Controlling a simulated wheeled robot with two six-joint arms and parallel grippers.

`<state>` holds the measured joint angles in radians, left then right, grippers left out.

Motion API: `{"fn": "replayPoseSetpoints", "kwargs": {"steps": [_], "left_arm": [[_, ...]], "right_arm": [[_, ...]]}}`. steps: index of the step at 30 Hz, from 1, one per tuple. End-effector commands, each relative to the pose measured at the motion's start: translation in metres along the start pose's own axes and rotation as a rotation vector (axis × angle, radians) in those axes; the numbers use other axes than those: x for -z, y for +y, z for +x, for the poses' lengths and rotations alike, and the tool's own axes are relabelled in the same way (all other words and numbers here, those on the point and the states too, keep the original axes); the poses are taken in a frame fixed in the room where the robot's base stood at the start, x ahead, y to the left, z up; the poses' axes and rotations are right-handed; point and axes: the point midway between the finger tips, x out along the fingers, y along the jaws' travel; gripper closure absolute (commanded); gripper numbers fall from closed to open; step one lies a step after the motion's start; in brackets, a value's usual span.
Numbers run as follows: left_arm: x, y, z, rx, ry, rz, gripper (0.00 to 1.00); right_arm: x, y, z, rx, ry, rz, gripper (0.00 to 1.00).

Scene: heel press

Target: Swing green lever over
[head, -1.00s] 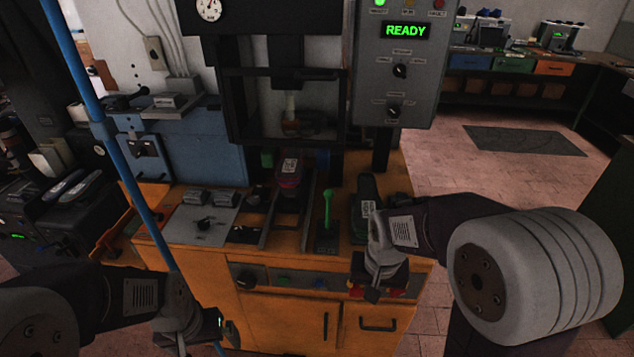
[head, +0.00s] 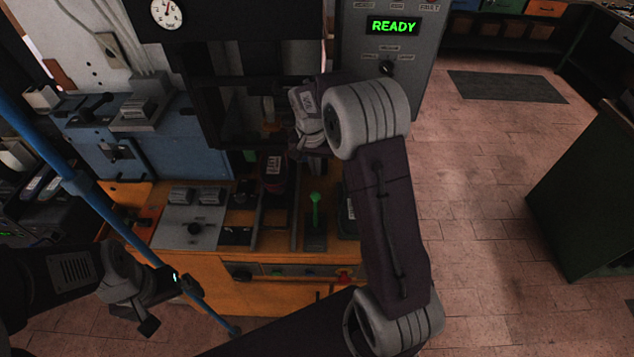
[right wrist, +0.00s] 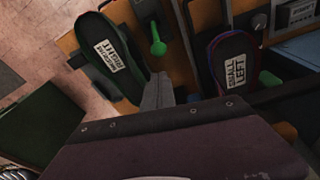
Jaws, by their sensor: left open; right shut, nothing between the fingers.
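The green lever (head: 315,208) stands roughly upright on a dark base at the front of the orange bench, below the press. My left gripper (head: 170,304) is open and empty, low at the left, in front of the bench and away from the lever.
A dark shoe labelled MEDIUM RIGHT (right wrist: 112,60) lies beside the lever; a shoe labelled SMALL LEFT (right wrist: 235,65) lies on its other side. The grey control box (head: 393,30) reads READY. A blue pole (head: 110,205) crosses the left. Open floor lies at the right.

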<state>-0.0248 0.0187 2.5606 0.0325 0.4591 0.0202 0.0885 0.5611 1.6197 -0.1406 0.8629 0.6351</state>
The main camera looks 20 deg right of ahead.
Motion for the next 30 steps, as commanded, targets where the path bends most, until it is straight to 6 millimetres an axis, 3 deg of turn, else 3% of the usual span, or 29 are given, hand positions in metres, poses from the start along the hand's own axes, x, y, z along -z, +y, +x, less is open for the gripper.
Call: {"fn": "replayPoseSetpoints", "kwargs": {"steps": [5, 12, 18, 30], "left_arm": [[0.001, 0.000, -0.004, 0.000, 0.000, 0.000, 0.00], [0.002, 0.000, -0.015, 0.000, 0.001, 0.000, 0.00], [0.002, 0.000, -0.020, 0.000, 0.001, 0.000, 0.00], [0.002, 0.000, -0.020, 0.000, 0.000, 0.000, 0.00]], "right_arm": [[0.000, 0.001, 0.015, -0.002, -0.003, -0.001, 1.00], [-0.001, 0.001, 0.063, -0.003, -0.005, 0.000, 1.00], [0.000, 0.000, 0.091, -0.001, -0.001, -0.002, 1.00], [0.000, 0.000, 0.100, 0.001, 0.001, -0.001, 1.00]]}}
